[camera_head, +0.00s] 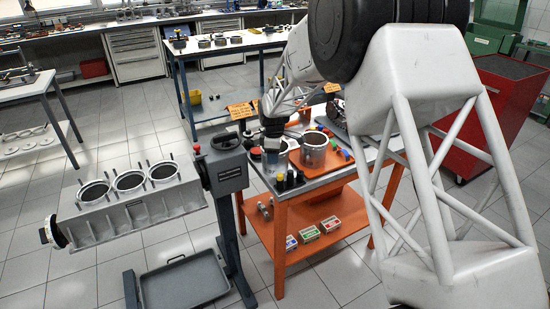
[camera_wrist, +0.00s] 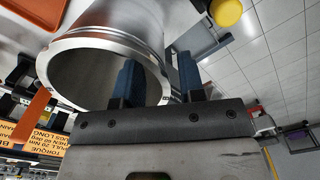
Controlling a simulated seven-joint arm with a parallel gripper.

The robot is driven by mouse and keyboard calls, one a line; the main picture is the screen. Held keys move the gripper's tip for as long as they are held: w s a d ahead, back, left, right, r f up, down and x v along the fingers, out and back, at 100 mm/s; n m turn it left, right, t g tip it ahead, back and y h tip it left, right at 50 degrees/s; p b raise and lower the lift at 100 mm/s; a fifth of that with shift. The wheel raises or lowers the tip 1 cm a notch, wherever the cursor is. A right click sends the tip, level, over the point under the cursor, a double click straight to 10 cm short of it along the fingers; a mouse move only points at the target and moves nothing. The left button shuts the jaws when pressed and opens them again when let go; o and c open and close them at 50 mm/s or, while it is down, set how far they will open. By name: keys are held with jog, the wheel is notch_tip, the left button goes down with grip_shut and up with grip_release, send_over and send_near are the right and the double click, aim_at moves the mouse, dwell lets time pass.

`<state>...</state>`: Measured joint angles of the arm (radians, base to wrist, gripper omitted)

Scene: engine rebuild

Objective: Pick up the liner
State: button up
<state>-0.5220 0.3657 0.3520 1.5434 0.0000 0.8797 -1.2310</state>
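In the wrist view one liner's flanged rim (camera_wrist: 55,62) and open bore fill the upper left. My gripper (camera_wrist: 158,78) has its two blue fingers apart, one across the bore opening and the other outside the liner's right wall. The wall lies between them; I cannot tell whether either finger touches it. The engine block (camera_head: 130,200) with several open bores is on the stand at left.
The workbench (camera_head: 310,182) holds small dark bottles (camera_head: 285,181) in front of the liners and coloured parts at right. Orange cards (camera_head: 240,110) stand behind. A red tool cabinet (camera_head: 490,115) is at right. A grey drip tray (camera_head: 185,283) lies under the engine stand.

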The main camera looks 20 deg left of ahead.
jog(key=shift+f, duration=1.3)
grip_shut()
